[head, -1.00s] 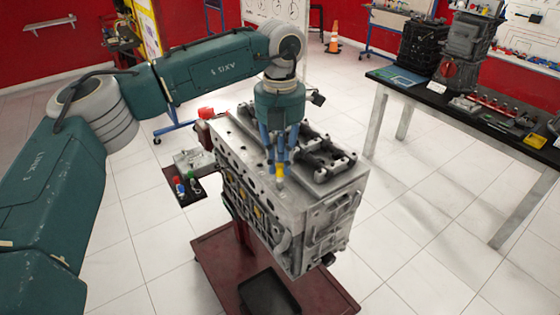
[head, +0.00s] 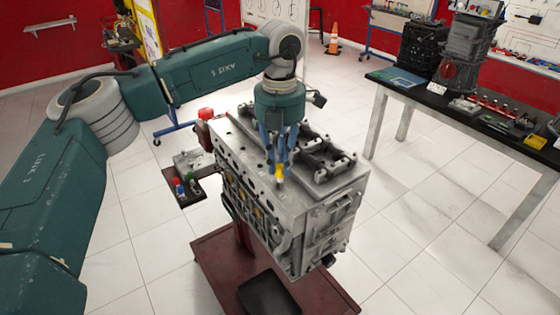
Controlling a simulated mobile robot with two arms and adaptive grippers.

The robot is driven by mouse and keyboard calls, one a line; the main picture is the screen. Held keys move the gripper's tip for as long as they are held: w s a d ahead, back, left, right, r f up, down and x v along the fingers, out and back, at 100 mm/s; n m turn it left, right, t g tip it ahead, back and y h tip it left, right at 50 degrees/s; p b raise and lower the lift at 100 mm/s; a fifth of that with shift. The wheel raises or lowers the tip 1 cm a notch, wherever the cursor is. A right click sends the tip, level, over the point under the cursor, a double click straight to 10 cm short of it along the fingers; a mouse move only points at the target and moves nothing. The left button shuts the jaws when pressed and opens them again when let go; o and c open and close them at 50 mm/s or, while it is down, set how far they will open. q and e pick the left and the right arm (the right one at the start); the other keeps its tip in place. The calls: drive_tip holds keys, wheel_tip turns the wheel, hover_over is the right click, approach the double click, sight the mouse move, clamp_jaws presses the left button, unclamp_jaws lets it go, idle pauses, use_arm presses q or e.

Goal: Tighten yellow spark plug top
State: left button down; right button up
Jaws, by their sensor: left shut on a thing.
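The yellow spark plug top (head: 280,170) is at the near top face of the grey engine block (head: 330,205). My left gripper (head: 279,163) points straight down over the block, with its blue fingers shut on the yellow top. The lower end of the plug meets the block's top face, and I cannot tell how deep it sits in its hole. The fingers hide part of the yellow top. My right gripper is not in view.
The block stands on a dark red wheeled stand (head: 215,262). A small side tray (head: 183,197) holds red, blue and green pieces. A black-topped workbench (head: 480,115) with engine parts stands at the right. White floor lies open between them.

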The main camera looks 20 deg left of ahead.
sight(280, 166)
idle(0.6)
use_arm(q)
drive_tip(key=c, duration=1.6)
unclamp_jaws()
wheel_tip(280, 166, up, 12)
drive_tip(key=shift+r, duration=0.1)
